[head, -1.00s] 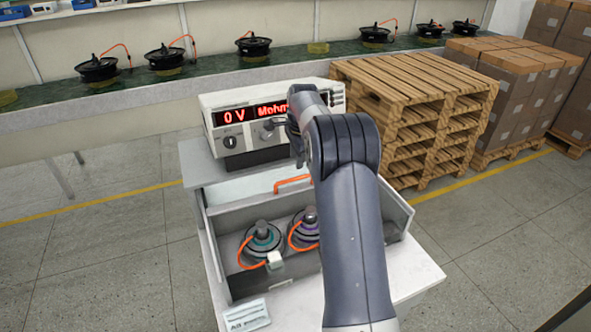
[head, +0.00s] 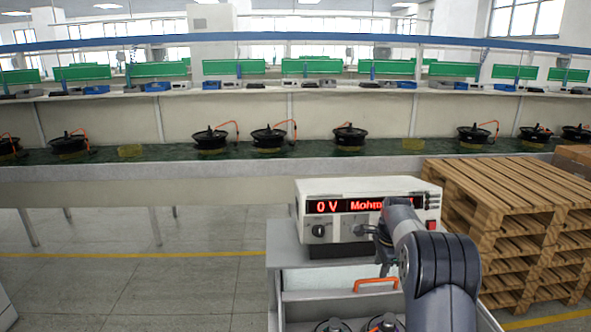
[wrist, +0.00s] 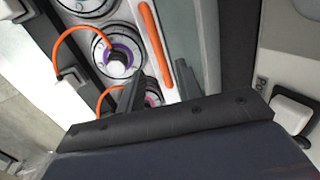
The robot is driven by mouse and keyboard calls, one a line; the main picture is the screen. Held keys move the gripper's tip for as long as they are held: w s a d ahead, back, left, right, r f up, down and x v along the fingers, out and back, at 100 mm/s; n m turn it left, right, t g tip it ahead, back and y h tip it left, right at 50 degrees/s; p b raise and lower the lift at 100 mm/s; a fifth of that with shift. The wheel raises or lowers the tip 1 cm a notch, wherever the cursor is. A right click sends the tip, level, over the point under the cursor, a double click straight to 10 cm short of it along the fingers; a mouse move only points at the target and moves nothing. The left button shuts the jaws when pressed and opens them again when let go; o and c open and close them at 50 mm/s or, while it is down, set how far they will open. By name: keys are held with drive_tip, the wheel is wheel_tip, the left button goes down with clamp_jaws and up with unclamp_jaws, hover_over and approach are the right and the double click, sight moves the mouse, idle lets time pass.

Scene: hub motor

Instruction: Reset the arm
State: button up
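My arm reaches up from the lower right in the head view. In the wrist view a dark finger-like part (wrist: 128,95) stands above the broad dark gripper body. Nothing held is visible. Beyond it are a purple-ringed hub motor (wrist: 118,58) and a partly hidden pink-ringed one (wrist: 152,97).
The tester (head: 318,230) reads "0 V" and "Mohm" and stands on a grey cart (head: 290,255). Below it is an orange handle (head: 376,283). Stacked pallets (head: 520,230) stand to the right. A long workbench (head: 150,172) with several motors runs behind. Floor at left is clear.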

sight(377, 281)
drive_tip(key=f, duration=0.3)
drive_tip(key=w+f+p, duration=0.1)
drive_tip(key=f, duration=0.1)
drive_tip(key=shift+s+f, duration=0.1)
drive_tip(key=shift+s, duration=0.05)
drive_tip(key=shift+a, duration=0.1)
